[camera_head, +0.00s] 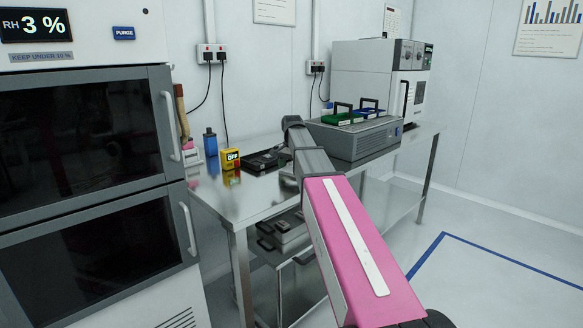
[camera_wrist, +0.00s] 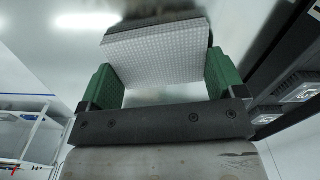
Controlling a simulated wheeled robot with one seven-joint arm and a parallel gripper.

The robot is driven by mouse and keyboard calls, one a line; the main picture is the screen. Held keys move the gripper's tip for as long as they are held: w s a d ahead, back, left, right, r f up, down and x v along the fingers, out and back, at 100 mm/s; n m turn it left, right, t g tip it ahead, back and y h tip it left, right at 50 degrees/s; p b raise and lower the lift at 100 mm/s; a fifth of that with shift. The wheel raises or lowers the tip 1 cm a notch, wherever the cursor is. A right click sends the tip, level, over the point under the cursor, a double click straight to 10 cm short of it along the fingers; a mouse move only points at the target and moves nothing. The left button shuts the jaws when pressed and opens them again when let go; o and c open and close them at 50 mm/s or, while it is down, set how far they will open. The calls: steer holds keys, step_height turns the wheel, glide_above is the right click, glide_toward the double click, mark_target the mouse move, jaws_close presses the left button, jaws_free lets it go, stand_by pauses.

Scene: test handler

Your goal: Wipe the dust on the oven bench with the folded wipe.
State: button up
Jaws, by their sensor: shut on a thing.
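The folded wipe (camera_wrist: 158,58) is a pale grey, textured pad in the wrist view. My gripper (camera_wrist: 161,78) is shut on it, with a green finger pad at each side. The steel bench (camera_head: 226,203) stands left of centre in the head view, and its pale top (camera_wrist: 55,45) lies beyond the wipe in the wrist view. A dark patch borders the wipe's far edge; I cannot tell whether it is reflection, shadow or dust. I cannot make out dust clearly, nor whether the wipe touches the bench. My arm hides the gripper and wipe in the head view.
A black tray (camera_head: 262,162), a yellow OFF block (camera_head: 231,170) and a blue bottle (camera_head: 210,143) stand on the bench's left part. A grey unit (camera_head: 365,143) with green and blue trays stands right of my arm, before a white oven (camera_head: 365,75). A dry cabinet (camera_head: 90,150) borders the left.

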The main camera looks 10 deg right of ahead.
mark_target(288, 172)
steer(key=shift+s+f, duration=0.15)
steer(key=shift+s, duration=2.85)
steer(key=shift+w, duration=3.85)
steer(key=shift+s+a, duration=0.4)
steer(key=shift+s, duration=0.75)
steer(key=shift+s+a, duration=0.35)
steer(key=shift+s, duration=0.85)
steer(key=shift+s+a, duration=0.4)
steer(key=shift+s, duration=0.75)
steer(key=shift+w, duration=1.2)
steer(key=shift+w+r, duration=0.2)
steer(key=shift+w, duration=1.7)
steer(key=shift+w+f, duration=0.15)
steer(key=shift+w, duration=0.3)
steer(key=shift+s, duration=1.15)
steer(key=shift+s, duration=0.1)
